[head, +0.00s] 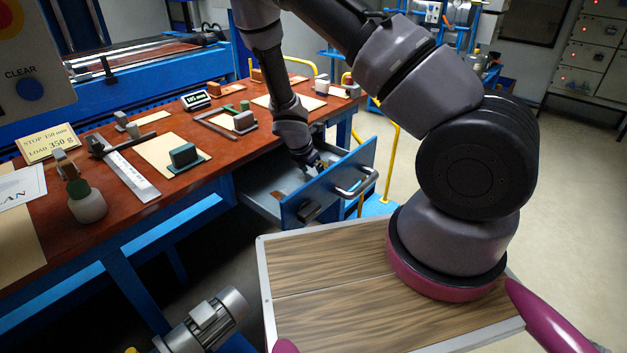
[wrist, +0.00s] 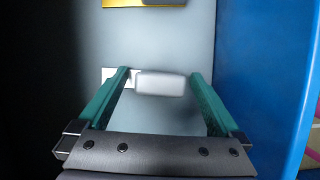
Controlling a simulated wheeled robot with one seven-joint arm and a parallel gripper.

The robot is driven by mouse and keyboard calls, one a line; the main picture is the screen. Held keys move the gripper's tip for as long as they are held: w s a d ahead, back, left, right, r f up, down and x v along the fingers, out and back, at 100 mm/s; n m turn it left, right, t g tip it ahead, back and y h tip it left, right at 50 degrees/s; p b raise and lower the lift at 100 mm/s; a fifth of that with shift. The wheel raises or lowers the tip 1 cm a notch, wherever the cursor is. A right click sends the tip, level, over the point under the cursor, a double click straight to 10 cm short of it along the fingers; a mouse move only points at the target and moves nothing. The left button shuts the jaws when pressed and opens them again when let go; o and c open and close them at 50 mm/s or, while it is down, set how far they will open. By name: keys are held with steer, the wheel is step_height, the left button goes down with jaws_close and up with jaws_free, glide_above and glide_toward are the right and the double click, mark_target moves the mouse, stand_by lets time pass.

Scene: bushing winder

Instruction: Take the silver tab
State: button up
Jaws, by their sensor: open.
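The silver tab (wrist: 160,84) is a small pale block with rounded edges on the grey drawer floor in the wrist view. My gripper (wrist: 159,76) is open, with one green finger on each side of the tab. A gap shows on both sides, and I cannot tell the height between fingertips and floor. A flat white piece (wrist: 107,75) shows at the left finger, left of the tab. In the head view my gripper (head: 314,168) is inside the open blue drawer (head: 330,188), and I cannot make out the tab there.
The drawer's blue wall (wrist: 262,80) stands close to the right finger in the wrist view. A yellow object (wrist: 145,3) lies farther up on the drawer floor. The red-brown bench top (head: 110,215) beside the drawer carries blocks, plates and signs.

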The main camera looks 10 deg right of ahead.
steer(key=c, duration=1.3)
steer(key=shift+c, duration=0.2)
